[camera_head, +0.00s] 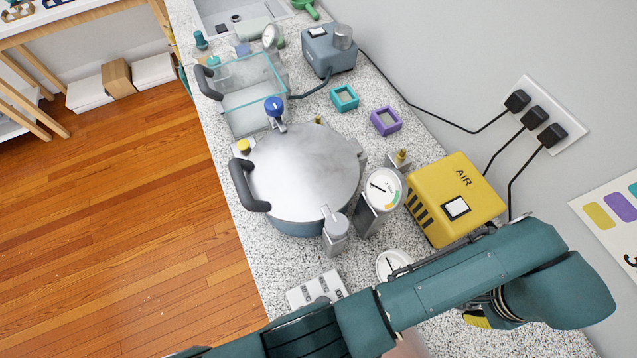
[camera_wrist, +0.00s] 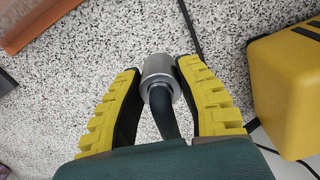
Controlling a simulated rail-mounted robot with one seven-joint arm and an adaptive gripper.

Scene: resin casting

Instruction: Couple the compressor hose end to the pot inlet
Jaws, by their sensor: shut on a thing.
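In the wrist view my gripper (camera_wrist: 160,70) is shut on the compressor hose end (camera_wrist: 159,66), a silver metal collar with a dark hose (camera_wrist: 163,115) running back towards me. In the head view only a yellow finger part of my gripper (camera_head: 476,320) shows under my arm, at the lower right; the hose end is hidden there. The pressure pot (camera_head: 303,170), with a domed metal lid, stands mid-counter, well left of my gripper. A brass fitting (camera_head: 402,156) sits at its right; I cannot tell whether it is the inlet. The yellow AIR compressor (camera_head: 460,200) stands behind my gripper.
A gauge (camera_head: 383,190) and clamp (camera_head: 335,225) stand at the pot's front right. A second dial (camera_head: 394,263) and a white block (camera_head: 316,289) lie nearer. Behind are a clear chamber (camera_head: 250,85), a pump (camera_head: 328,50) and teal and purple frames. Cables run to the wall sockets (camera_head: 535,117).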

